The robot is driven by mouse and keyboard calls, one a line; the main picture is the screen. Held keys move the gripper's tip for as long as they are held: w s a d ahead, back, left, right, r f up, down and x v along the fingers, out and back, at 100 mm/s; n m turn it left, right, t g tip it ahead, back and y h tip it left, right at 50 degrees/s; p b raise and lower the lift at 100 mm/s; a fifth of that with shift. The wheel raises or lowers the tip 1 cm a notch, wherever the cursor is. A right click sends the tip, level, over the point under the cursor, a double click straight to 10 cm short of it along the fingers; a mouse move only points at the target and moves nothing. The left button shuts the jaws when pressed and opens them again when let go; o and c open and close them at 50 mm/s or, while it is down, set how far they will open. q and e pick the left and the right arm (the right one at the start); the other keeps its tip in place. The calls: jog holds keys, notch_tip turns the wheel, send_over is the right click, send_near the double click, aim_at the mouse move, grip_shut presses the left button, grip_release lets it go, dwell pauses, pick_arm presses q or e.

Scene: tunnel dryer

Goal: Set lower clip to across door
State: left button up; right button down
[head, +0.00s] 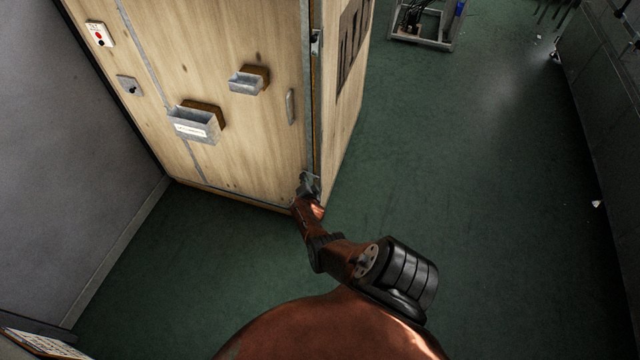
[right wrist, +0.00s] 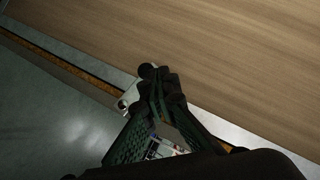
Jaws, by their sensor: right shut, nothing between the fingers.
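The wooden dryer's door (head: 240,140) faces me, with a metal strip down its right edge. The lower clip (head: 315,180) is a small metal piece low on that edge, partly hidden by my right gripper (head: 305,185). In the right wrist view the clip shows as a pale metal plate (right wrist: 127,99) with a round fastener, beside the door edge. My right gripper (right wrist: 158,85) is shut with nothing held, its fingertips at the clip. I cannot tell whether they touch it, and the fingers hide the clip's angle. My left gripper is out of view.
An upper clip (head: 316,42) sits higher on the same edge. A handle (head: 290,106) and metal boxes (head: 195,124) stick out from the door. Green floor (head: 450,190) is open to the right. A grey wall (head: 70,160) stands left and a metal frame (head: 422,28) stands behind.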

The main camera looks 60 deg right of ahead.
jog(key=shift+w+a+f+b, duration=0.1)
jog(key=shift+w+f+b, duration=0.3)
jog(key=shift+f, duration=0.2)
dwell(0.5)
jog(key=s+a+r+p, duration=0.4)
jog(key=a+r+p, duration=0.4)
jog(key=p, duration=0.3)
jog(key=shift+s+r, duration=0.3)
jog(key=shift+r, duration=0.4)
